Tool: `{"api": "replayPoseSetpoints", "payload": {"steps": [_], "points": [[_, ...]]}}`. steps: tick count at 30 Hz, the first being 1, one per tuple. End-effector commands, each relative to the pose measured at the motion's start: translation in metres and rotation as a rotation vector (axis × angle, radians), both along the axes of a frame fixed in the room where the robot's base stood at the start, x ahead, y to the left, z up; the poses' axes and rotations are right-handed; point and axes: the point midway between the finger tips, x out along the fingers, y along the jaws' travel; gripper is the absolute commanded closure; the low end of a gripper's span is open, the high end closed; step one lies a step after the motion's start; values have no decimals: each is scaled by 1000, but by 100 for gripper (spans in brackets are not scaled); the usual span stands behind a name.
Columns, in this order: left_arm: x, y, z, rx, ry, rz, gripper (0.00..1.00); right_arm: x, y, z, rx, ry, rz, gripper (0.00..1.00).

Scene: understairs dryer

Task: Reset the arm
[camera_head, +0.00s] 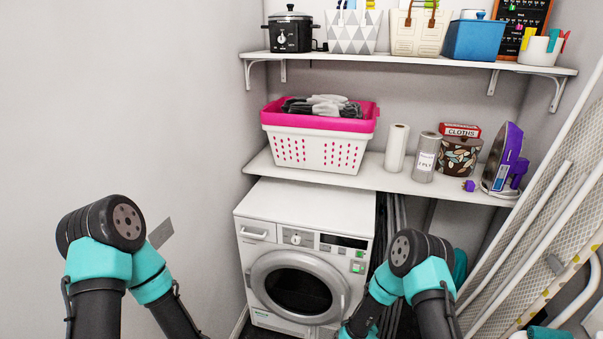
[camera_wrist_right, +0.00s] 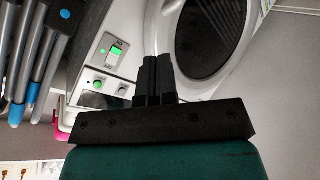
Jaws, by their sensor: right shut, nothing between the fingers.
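My right gripper (camera_wrist_right: 154,82) is shut and empty in the right wrist view, its black fingers side by side in front of the white dryer. In the head view my right arm comes up in front of the right part of the dryer (camera_head: 299,212), and its gripper is hidden there. My left arm is raised at the lower left in front of the bare wall; its gripper does not show. The dryer's round door (camera_head: 300,288) looks closed in the head view. The dark door glass also shows in the right wrist view (camera_wrist_right: 207,38).
Above the dryer, the lower shelf (camera_head: 390,182) holds a pink-and-white laundry basket (camera_head: 318,150), paper rolls (camera_head: 397,148) and a purple iron (camera_head: 506,160). An upper shelf (camera_head: 420,62) holds a black cooker (camera_head: 290,34) and bins. An ironing board (camera_head: 530,235) leans at right. Folded poles (camera_wrist_right: 45,50) stand beside the dryer.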

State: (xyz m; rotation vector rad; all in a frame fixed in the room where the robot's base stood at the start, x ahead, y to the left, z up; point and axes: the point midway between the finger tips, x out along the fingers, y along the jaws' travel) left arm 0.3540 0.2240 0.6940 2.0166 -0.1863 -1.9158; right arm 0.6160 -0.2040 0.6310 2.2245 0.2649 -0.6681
Motion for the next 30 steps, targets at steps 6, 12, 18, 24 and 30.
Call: {"api": "replayPoseSetpoints", "payload": {"steps": [6,12,18,24,30], "points": [[0,0,0,0,0,0,57,-65,-8,8,343,276,-125,100],[0,0,0,0,0,0,57,-137,-13,23,598,555,-311,100],[0,0,0,0,0,0,57,-215,-18,47,768,829,-549,100],[0,0,0,0,0,0,57,-258,-21,62,828,974,-703,100],[0,0,0,0,0,0,57,-263,-21,64,833,989,-721,100]]}}
